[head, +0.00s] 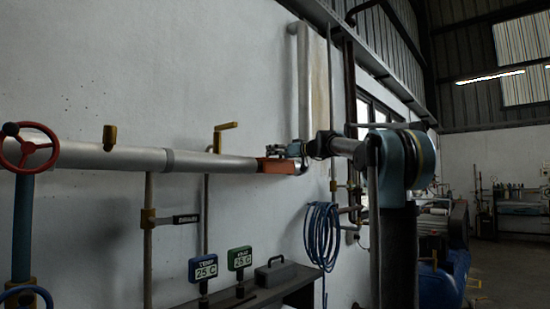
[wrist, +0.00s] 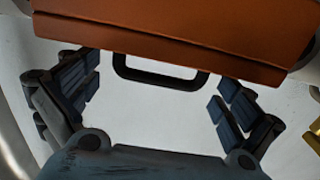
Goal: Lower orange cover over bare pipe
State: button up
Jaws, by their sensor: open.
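The orange cover (head: 276,166) is in line with the right end of the silver wall pipe (head: 215,162) in the head view, just before a pipe elbow. I cannot tell if it rests fully on the pipe; the pipe behind it is hidden. In the wrist view the orange cover (wrist: 190,35) fills the top, with a black handle (wrist: 160,78) on its edge. My gripper (wrist: 156,90) is open, with one finger on each side of the handle and visible gaps to both. In the head view my gripper (head: 291,150) is small beside the cover.
A red valve wheel (head: 28,146) is at the far left. A yellow lever (head: 219,135) stands above the pipe. A blue hose coil (head: 321,235) hangs below right of the cover. Two temperature displays (head: 203,268) and a grey toolbox (head: 287,272) are on or by the bench below.

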jog(key=v, duration=1)
jog(key=shift+f, duration=0.1)
jog(key=s+d+f+m+g+h, duration=0.1)
jog(key=s+f+g+h, duration=0.1)
jog(key=s+f, duration=0.7)
jog(key=s+d+f+m+g+h, duration=0.15)
jog(key=s+f, duration=0.45)
jog(key=f, duration=0.6)
jog(key=s+f+m+g+h, duration=0.1)
jog(key=s+f+g+h, duration=0.1)
jog(key=s+f, duration=0.7)
jog(key=s+d+f+m+g+h, duration=0.1)
jog(key=s+d+f, duration=0.4)
jog(key=f, duration=0.6)
jog(key=s+d+f+m+g+h, duration=0.1)
jog(key=s+d+f+m+h, duration=0.2)
jog(key=s+f, duration=0.6)
jog(key=s+d+f+m+g+h, duration=0.1)
jog(key=s+d+f+h, duration=0.3)
jog(key=f, duration=1)
jog(key=s+d+m, duration=0.1)
jog(key=s+d, duration=0.2)
jog(key=shift+s+d+m+h, duration=0.25)
jog(key=shift+d+m+h, duration=0.05)
jog(key=shift+m+h, duration=0.05)
